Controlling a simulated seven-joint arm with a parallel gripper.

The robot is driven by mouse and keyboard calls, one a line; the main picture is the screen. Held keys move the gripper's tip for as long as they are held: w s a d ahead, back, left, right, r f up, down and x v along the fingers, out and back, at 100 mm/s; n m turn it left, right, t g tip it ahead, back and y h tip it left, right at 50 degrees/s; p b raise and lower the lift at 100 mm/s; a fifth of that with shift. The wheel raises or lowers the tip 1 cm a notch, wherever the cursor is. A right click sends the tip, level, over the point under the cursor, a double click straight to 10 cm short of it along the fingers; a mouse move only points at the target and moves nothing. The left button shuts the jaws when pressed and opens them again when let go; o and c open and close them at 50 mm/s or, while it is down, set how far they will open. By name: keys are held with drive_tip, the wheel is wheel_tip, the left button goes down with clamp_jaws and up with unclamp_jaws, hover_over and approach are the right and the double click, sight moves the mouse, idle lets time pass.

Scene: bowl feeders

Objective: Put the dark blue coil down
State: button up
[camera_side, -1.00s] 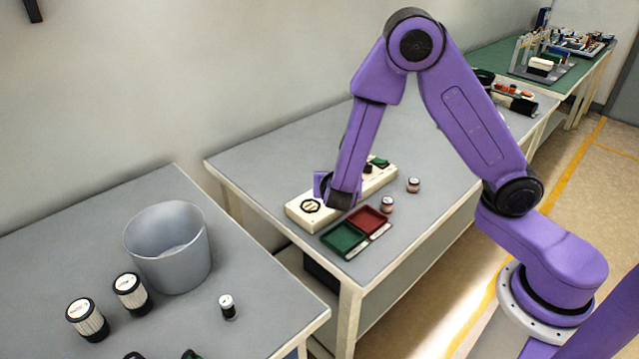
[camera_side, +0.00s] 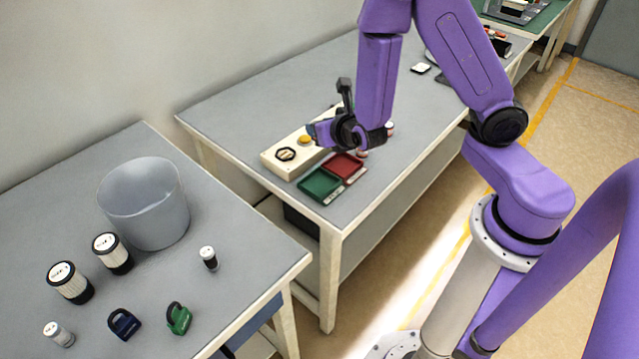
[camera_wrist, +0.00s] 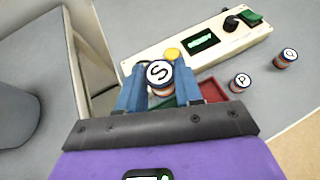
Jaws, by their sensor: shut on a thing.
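My gripper (camera_side: 322,133) is in the air above the cream control box and close to the trays in the side view. In the wrist view, its two blue fingers (camera_wrist: 158,88) are shut on a round coil marked S (camera_wrist: 159,73), with a white top and a dark rim. Its side is mostly hidden by the fingers, so its blue colour is hard to confirm. The green tray (camera_side: 318,185) and red tray (camera_side: 345,166) stand side by side in front of the box. In the wrist view, the red tray (camera_wrist: 213,91) is partly behind a finger.
The control box (camera_wrist: 240,42) has a yellow button, a display and a switch. Coils marked P (camera_wrist: 240,83) and C (camera_wrist: 286,58) stand on the bench to the right. A grey bucket (camera_side: 145,205), filters, a dark blue lock (camera_side: 124,324) and a green lock (camera_side: 179,319) are on the left table.

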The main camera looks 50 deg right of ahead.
wheel_tip(320, 180, down, 4)
drive_tip(key=s+n+y, duration=0.1)
drive_tip(key=n+y, duration=0.3)
approach(309, 175)
drive_tip(key=shift+t, duration=0.4)
drive_tip(key=shift+f+x, duration=0.15)
drive_tip(key=shift+x, duration=0.9)
drive_tip(key=shift+f+x, duration=0.2)
drive_tip(key=shift+x, duration=0.9)
drive_tip(key=shift+s+f, duration=0.15)
drive_tip(key=shift+s, duration=0.05)
drive_tip(key=o, duration=0.8)
drive_tip(key=shift+c, duration=0.2)
